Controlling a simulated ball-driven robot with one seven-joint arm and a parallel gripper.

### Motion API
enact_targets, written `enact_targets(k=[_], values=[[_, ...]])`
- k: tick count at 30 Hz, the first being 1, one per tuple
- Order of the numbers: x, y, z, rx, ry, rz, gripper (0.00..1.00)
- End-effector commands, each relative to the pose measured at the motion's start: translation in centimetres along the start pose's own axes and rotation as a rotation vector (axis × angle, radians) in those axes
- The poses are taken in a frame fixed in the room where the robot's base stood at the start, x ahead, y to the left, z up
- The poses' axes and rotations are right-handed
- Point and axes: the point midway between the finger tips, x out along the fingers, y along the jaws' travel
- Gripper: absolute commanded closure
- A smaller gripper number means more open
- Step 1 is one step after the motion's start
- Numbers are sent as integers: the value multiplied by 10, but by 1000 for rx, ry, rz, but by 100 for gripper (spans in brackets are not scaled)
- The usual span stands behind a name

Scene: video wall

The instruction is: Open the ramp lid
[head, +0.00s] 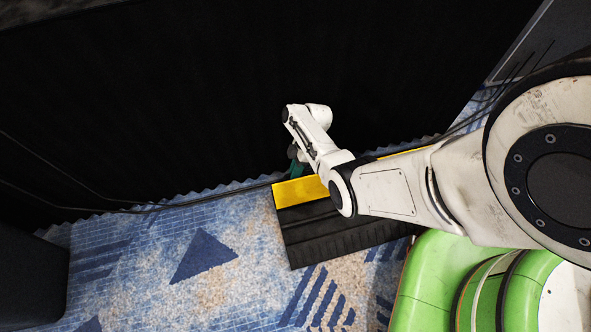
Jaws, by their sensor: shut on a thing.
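The cable ramp (330,238) is a black ribbed block on the carpet in the middle of the head view. Its yellow ramp lid (299,191) runs along the far side and passes under my arm. My gripper (296,166) is at the lid's far edge near its left end, shut on the ramp lid. My wrist and forearm cover much of the gripper and the middle of the lid. The fingertips are small and dark, so the exact grip spot is hard to make out. The lid looks about flat on the ramp.
Dark cables (160,206) run from the left to the ramp's left end, and more lead away at upper right. A black curtain (150,100) hangs right behind the ramp. A dark box (32,280) stands at lower left. The blue patterned carpet (150,265) is clear left of the ramp.

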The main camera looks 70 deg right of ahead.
Motion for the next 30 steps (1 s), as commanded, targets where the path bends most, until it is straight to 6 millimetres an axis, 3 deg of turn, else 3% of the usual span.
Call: enact_targets(k=[1, 9, 10, 18, 30], values=[[11, -9, 5, 4, -3, -24, 100], [11, -10, 4, 3, -2, -26, 100], [11, -10, 4, 3, -2, -26, 86], [8, -8, 3, 3, -2, -20, 62], [-3, -9, -1, 3, -1, -16, 62]])
